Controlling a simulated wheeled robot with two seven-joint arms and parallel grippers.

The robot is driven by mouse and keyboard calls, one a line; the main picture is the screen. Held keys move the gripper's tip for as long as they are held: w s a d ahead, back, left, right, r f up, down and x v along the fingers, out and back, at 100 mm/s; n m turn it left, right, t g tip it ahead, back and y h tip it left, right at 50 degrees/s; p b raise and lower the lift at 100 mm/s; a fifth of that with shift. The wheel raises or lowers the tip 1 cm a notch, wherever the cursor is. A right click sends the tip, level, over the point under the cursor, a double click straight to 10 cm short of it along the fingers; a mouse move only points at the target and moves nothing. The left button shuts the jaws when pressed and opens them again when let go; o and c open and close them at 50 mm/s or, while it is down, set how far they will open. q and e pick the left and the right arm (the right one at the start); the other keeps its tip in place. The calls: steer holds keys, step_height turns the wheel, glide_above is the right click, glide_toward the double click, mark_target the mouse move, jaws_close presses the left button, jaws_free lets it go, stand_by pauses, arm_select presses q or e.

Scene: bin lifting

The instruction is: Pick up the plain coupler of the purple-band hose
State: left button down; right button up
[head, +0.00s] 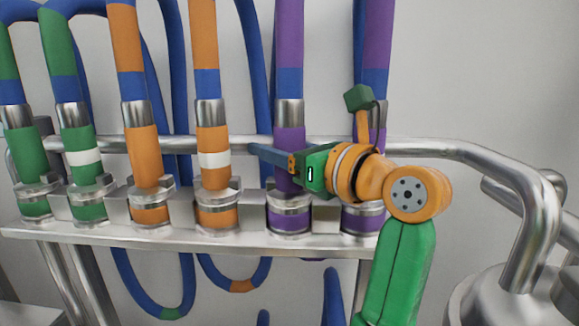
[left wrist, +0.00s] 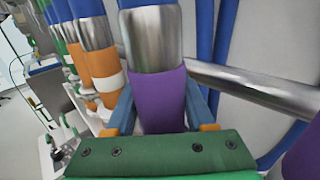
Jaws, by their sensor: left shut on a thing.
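The plain purple coupler (head: 290,142) hangs under a silver collar on a hose with purple and blue sections. It stands upright above a purple-based socket (head: 290,222) on the rack and appears seated there. My left gripper (head: 272,156) is shut on it, with blue fingers on either side. In the left wrist view the purple coupler (left wrist: 160,98) fills the space between the fingers and shows no white band. A second purple coupler (head: 378,140) stands to the right, mostly hidden behind my left arm, so its band cannot be seen. My right gripper is not in view.
Orange couplers, one plain (head: 146,155) and one white-banded (head: 214,172), and green couplers (head: 82,165) stand left on the rack (head: 150,236). A metal rail (head: 450,148) runs behind them. Bent pipes (head: 535,220) and a rounded metal vessel (head: 500,300) are at right.

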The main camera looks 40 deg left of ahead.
arm_select(q)
step_height(320, 180, up, 6)
steer(key=shift+r, duration=0.15)
step_height(320, 180, up, 11)
steer(key=p, duration=0.3)
glide_above(275, 105)
steer(key=w+a, duration=0.2)
steer(key=a, duration=0.1)
steer(key=shift+w+d+r, duration=0.2)
steer(key=shift+d+r, duration=0.05)
steer(key=shift+r, duration=0.05)
